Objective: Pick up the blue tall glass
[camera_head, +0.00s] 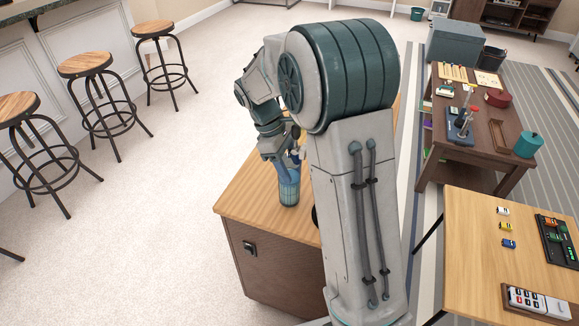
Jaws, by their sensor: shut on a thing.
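The blue tall glass (289,190) stands upright at or just above the wooden top of a cabinet (245,197), near the middle of the view. It is a blue, see-through, ribbed tumbler. My gripper (284,168) points down at the glass and is shut on its upper part. The fingertips are small here and partly merge with the blue of the glass. I cannot tell whether the glass base touches the cabinet top. My own arm hides the right part of the cabinet top.
Several bar stools (87,64) stand along the counter at the left. A low table (480,131) with small items and a teal canister (528,144) is at the right. A light wooden table (470,235) with toy cars stands front right.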

